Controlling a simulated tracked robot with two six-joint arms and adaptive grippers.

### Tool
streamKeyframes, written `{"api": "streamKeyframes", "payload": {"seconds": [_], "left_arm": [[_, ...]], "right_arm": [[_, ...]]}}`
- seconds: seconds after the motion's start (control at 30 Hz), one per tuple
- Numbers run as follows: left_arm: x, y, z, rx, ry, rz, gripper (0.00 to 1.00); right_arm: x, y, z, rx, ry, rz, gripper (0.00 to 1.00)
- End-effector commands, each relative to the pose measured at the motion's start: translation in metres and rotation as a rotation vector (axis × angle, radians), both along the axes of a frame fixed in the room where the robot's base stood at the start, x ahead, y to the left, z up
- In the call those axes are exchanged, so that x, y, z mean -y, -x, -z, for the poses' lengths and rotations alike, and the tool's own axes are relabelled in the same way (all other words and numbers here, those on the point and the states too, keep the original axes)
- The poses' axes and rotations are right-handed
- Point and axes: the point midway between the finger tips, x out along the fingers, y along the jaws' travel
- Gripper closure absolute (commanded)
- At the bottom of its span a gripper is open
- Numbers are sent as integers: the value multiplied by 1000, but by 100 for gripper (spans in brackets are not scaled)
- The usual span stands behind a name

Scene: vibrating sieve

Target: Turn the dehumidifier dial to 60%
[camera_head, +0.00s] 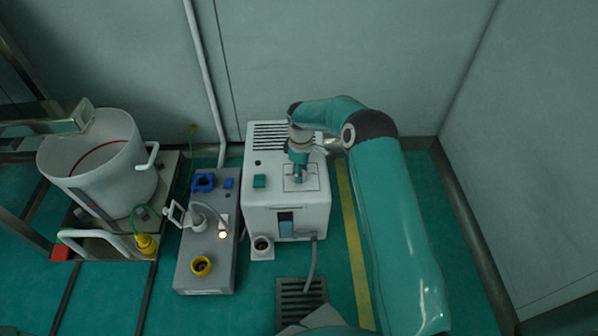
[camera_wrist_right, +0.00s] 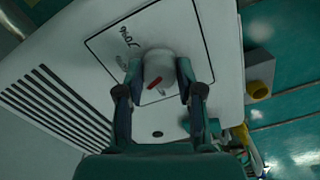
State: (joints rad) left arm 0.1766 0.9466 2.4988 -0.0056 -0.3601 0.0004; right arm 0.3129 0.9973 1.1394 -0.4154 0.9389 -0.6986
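The dehumidifier (camera_head: 262,213) is a white box with a slotted vent, standing at the middle. A framed panel (camera_wrist_right: 118,40) on its top carries dark markings too small to read surely. The dial (camera_wrist_right: 160,62) is a pale round knob with a red pointer mark, seen in the right wrist view. My right gripper (camera_head: 298,176) points down at the panel. In the wrist view its two fingers (camera_wrist_right: 159,72) stand on either side of the dial, very close to it. I cannot tell whether they press on it. My left gripper is not in view.
A grey unit (camera_head: 207,275) with blue and yellow parts stands left of the dehumidifier. Further left is a white bucket (camera_head: 120,190) with handles. A floor grate (camera_head: 301,300) and a hose lie in front. The wall is close behind.

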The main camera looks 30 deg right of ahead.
Motion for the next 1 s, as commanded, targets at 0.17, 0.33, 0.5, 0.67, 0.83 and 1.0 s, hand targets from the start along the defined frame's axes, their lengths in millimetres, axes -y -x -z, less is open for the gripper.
{"api": "streamKeyframes", "payload": {"seconds": [0.17, 0.33, 0.5, 0.67, 0.83, 1.0], "left_arm": [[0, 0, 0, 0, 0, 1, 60], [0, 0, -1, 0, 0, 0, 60], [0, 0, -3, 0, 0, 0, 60], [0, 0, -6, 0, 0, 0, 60], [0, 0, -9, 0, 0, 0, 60], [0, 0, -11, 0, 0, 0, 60]], "right_arm": [[-4, -1, 0, 3, 1, 0, 98], [-2, -2, 0, 3, 1, 16, 98], [-1, -2, -1, 5, 2, 72, 98], [0, -2, -1, 5, 2, 169, 98], [1, -2, -1, 6, 3, 307, 98], [1, -2, -1, 6, 2, 453, 98]]}}
